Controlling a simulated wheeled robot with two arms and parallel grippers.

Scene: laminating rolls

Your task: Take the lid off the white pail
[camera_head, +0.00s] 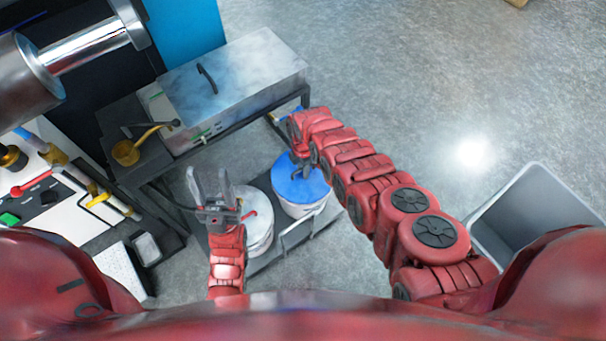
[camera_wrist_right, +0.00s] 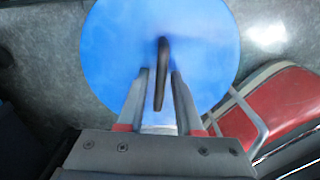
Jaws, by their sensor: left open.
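A white pail (camera_head: 300,209) stands on a low platform, covered by a round blue lid (camera_head: 290,184). The lid's dark upright handle (camera_wrist_right: 162,50) shows in the right wrist view. My right gripper (camera_wrist_right: 160,74) is open over the lid, with one finger on each side of the handle and a gap visible at both. In the head view my right arm partly covers the lid, and the fingers are hard to make out. My left gripper (camera_head: 209,188) is open and empty, to the left of the blue lid.
A second pale pail (camera_head: 258,235) stands left of the white pail, partly behind my left arm. A metal box (camera_head: 235,85) on a dark bench lies beyond. A grey open bin (camera_head: 535,205) stands at right.

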